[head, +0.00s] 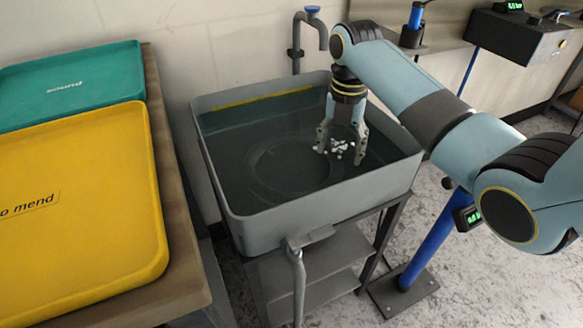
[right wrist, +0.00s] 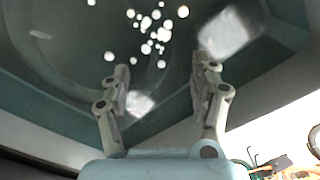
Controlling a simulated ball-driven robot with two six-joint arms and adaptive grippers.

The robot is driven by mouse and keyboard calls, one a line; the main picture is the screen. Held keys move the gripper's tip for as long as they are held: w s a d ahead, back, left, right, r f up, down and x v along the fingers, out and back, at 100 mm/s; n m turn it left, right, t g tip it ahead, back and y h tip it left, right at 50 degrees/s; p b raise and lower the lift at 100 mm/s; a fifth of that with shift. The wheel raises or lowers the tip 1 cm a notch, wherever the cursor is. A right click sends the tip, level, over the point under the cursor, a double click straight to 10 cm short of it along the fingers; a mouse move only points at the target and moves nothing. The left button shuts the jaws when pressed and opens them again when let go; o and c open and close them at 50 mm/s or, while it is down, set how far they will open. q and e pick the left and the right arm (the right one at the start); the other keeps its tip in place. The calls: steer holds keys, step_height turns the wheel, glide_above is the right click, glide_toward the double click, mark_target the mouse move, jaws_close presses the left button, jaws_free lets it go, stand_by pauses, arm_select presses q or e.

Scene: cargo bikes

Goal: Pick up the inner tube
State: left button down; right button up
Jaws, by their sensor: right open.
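The inner tube (head: 256,178) is a dark ring, seen faintly under the water in the grey tank (head: 330,206). My right gripper (head: 341,144) points down into the tank, over the tube's right side, with its two fingers apart and nothing between them. White bubbles (head: 338,147) cluster by its fingertips. In the right wrist view the open fingers (right wrist: 163,76) face the water and the bubbles (right wrist: 152,30). The tube's curve shows only dimly there, and I cannot tell whether the fingertips touch it. My left gripper is out of view.
A bench on the left bears a yellow tray (head: 80,240) marked "to mend" and a green tray (head: 70,85) marked "sound". A tap (head: 308,35) stands behind the tank. A blue post (head: 430,240) stands to the tank's right. The tank's walls surround my right gripper.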

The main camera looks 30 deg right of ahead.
mark_target(336, 170)
step_height(336, 170, down, 2)
steer(key=shift+f, duration=0.1)
step_height(336, 170, down, 5)
steer(key=shift+f+b, duration=0.1)
steer(key=shift+b, duration=1)
steer(key=shift+c, duration=0.2)
jaws_close()
